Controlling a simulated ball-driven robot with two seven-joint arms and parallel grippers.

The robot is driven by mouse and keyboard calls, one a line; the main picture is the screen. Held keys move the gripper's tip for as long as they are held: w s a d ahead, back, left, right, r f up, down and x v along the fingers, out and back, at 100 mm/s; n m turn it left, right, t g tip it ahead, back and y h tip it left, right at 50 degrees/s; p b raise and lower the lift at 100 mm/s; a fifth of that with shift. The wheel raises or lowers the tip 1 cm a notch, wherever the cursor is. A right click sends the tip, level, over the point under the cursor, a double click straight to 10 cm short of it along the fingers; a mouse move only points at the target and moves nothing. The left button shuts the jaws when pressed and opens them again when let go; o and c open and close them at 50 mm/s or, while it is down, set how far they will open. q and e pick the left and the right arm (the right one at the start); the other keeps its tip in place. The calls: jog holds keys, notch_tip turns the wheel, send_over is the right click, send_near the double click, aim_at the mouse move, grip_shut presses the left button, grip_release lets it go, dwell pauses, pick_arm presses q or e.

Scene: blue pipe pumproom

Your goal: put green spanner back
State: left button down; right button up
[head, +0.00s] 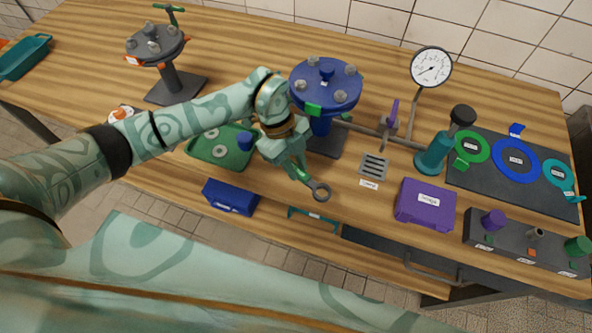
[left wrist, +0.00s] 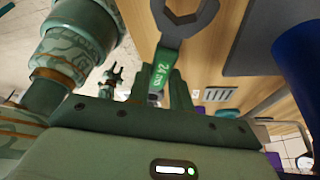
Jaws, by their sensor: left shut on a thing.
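The spanner (head: 319,191) has a grey metal ring end and a green handle. My left gripper (head: 297,168) is shut on its handle and holds it over the front part of the bench, ring end outward. A small dark claw shape (left wrist: 112,78) in the left wrist view looks like my right gripper, too small to judge. A grey slotted plate (head: 373,165) with a label lies on the bench right of the spanner.
A blue flanged pipe (head: 326,85) stands just behind my left gripper. A green tray (head: 203,158) lies left, a purple box (head: 426,203) right. A gauge (head: 431,67), a teal cylinder (head: 433,155) and a dark mat (head: 482,182) with rings are further right.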

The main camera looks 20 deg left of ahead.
pick_arm(q)
jog(key=shift+w+a+f, duration=0.1)
jog(key=shift+w+f, duration=0.3)
jog(key=shift+f, duration=0.05)
notch_tip(320, 180, down, 3)
jog(key=shift+w+f+b, duration=0.1)
jog(key=shift+f+b, duration=0.05)
jog(key=shift+b, duration=0.35)
jog(key=c, duration=1.3)
grip_release()
jog(key=shift+o, duration=0.2)
jog(key=p+v, duration=0.1)
jog(key=v, duration=1.1)
jog(key=shift+p, duration=0.35)
